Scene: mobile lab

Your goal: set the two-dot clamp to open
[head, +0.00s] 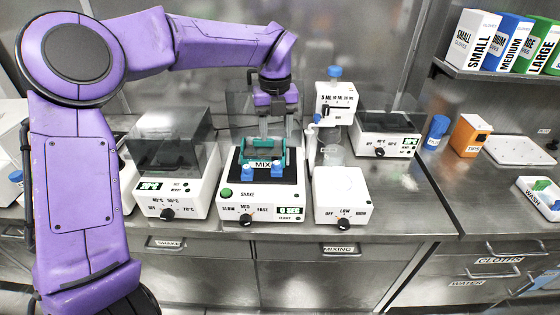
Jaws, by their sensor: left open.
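The shaker (262,205) is a white unit with a black top on the bench. It has a green SHAKE button, a SLOW/MID/FAST knob and a green display. On its top sits a teal holder (283,157) with a MIX label. Two small blue clamps (247,173) stand at the holder's front, left and right. Their dots are too small to make out, so I cannot tell which is the two-dot clamp or how each is set. My left gripper (277,132) is open and points down just above the holder, in front of a transparent lid. My right gripper is not in view.
A heater with a smoky cover (172,140) stands left of the shaker. A stirrer (342,195) and a dispenser with a blue cap (336,100) stand close on the right. A second covered unit (390,135) is further back. Bench is clear at right front.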

